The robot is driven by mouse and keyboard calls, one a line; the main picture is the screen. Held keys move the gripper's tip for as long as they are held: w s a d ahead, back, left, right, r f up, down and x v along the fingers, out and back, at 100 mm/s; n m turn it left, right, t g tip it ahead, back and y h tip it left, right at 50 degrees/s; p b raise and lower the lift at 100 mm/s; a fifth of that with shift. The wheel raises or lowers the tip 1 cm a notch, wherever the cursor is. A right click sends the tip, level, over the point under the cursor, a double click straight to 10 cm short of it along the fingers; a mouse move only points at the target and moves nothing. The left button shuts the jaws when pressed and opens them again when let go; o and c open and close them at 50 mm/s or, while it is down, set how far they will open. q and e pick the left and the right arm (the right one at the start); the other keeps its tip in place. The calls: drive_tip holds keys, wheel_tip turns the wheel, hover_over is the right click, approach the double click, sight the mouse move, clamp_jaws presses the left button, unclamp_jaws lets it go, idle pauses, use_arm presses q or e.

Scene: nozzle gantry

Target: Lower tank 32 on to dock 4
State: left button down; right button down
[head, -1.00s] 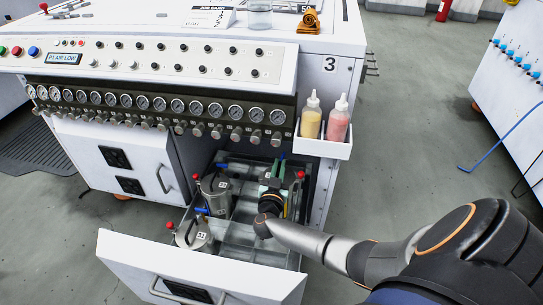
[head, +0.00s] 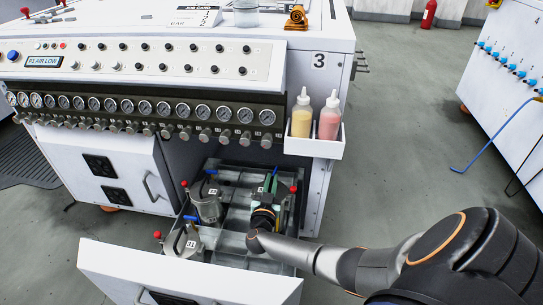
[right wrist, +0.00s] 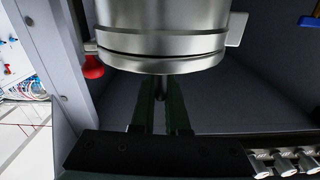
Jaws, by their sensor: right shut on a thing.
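My right gripper (head: 269,193) reaches down into the open drawer (head: 190,275) of the white cabinet. In the right wrist view its dark green fingers (right wrist: 160,105) are shut on a thin stem at a steel tank (right wrist: 160,35). No number shows on this tank, so I cannot read whether it is 32. My wrist hides most of it in the head view. I cannot tell whether its base touches the drawer floor. Two other steel tanks stand at the drawer's left, one behind (head: 207,207) and one in front (head: 183,243). My left gripper is not in view.
Red knobs and blue handles stick up from the tanks. The drawer walls and the gauge row (head: 145,117) above leave little room. A holder with yellow (head: 301,120) and pink (head: 329,122) bottles hangs at the right.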

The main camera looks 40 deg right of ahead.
drive_tip(key=shift+w+f, duration=0.15)
drive_tip(key=shift+f, duration=1.35)
